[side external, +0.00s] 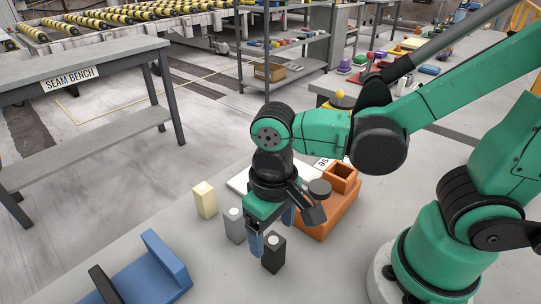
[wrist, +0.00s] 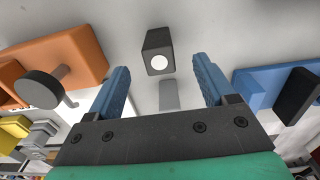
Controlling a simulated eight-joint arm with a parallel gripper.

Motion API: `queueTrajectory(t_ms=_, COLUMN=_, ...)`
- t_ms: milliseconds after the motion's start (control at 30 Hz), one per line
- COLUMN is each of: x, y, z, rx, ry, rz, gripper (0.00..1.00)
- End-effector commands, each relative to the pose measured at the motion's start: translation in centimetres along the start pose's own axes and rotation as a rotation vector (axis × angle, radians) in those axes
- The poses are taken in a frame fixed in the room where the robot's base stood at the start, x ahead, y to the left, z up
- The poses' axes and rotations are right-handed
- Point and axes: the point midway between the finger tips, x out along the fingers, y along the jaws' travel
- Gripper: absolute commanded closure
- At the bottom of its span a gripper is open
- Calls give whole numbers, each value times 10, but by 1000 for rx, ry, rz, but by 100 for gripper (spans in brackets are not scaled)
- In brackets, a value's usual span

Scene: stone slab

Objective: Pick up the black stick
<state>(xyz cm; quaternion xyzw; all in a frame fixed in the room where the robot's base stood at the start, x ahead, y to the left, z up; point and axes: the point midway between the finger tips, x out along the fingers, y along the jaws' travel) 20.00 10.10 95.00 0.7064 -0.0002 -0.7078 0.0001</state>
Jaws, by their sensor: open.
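The black stick (side external: 273,254) is a short upright square block with a white round spot on its top. It stands on the stone slab (side external: 345,270), just beside and below my fingers in the side view. In the wrist view the black stick (wrist: 157,44) stands upright just past the fingertips, roughly centred between them. My gripper (side external: 271,231) points down with its blue fingers apart and nothing between them. In the wrist view my gripper (wrist: 161,63) shows both fingers spread wide. A grey stick (side external: 234,226) stands close by, partly hidden by my gripper.
A cream stick (side external: 204,200) stands at the left. An orange block with a square opening (side external: 325,216) and a dark round knob (side external: 320,187) are behind the gripper. A blue bracket (side external: 160,268) with a black piece (side external: 102,284) lies front left. The slab's front middle is clear.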

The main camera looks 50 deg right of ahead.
Motion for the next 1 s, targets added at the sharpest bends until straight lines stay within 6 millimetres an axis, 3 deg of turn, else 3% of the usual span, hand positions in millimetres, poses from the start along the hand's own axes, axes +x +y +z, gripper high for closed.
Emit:
queueTrajectory(t_ms=400, x=35, y=0, z=0, rx=-1, ry=3, rz=-3, gripper=24)
queueTrajectory(t_ms=767, x=39, y=0, z=0, rx=-1, ry=3, rz=-3, gripper=24)
queueTrajectory(t_ms=833, x=38, y=0, z=0, rx=-1, ry=3, rz=-3, gripper=35)
queueTrajectory(t_ms=1000, x=38, y=0, z=0, rx=-1, ry=3, rz=-3, gripper=83)
